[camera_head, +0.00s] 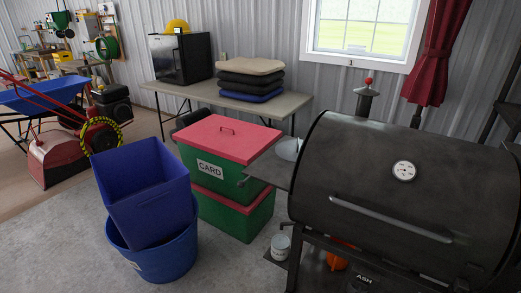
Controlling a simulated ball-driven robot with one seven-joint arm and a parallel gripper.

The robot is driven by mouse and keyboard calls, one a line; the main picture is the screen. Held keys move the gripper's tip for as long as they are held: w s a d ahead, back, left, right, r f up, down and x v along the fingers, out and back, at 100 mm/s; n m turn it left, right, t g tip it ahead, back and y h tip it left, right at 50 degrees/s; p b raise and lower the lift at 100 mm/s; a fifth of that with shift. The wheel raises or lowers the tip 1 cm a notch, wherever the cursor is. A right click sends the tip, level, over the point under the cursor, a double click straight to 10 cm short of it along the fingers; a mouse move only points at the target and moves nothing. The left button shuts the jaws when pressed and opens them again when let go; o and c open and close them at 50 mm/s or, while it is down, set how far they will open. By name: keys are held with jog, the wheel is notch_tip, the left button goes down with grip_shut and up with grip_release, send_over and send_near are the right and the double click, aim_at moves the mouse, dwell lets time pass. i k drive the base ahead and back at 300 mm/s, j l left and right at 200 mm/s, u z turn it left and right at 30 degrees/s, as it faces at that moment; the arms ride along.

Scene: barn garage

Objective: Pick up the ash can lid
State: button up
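A label reading "ASH" (364,279) shows on a dark object low under the front of the barrel grill, cut by the bottom edge of the picture. A pale grey round object (288,149) rests on the grill's left side shelf and is partly hidden behind the grill body. It could be the ash can lid, but I cannot tell for sure. My gripper is not in view.
The black barrel grill (395,195) fills the right side. Left of it stand stacked green CARD boxes with red lids (228,137) and blue bins (150,190). A small tin (280,247) sits low by the grill. Concrete floor (50,235) is clear at front left.

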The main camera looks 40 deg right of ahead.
aim_at(288, 150)
jog(key=i+j+z, duration=0.2)
jog(key=j+z, duration=0.15)
jog(key=i+j+z, duration=0.1)
jog(key=j+z, duration=0.25)
jog(key=j, duration=0.15)
jog(key=j+z, duration=0.3)
jog(key=j, duration=0.2)
jog(key=z, duration=0.4)
jog(key=k+j+u, duration=0.1)
jog(key=k+u, duration=0.15)
jog(key=k+j+u, duration=0.25)
jog(key=l+u, duration=0.15)
jog(key=u, duration=0.35)
jog(key=i+l+u, duration=0.5)
jog(key=l, duration=0.2)
jog(key=i+l+u, duration=0.1)
jog(key=l+u, duration=0.15)
jog(key=l, duration=0.15)
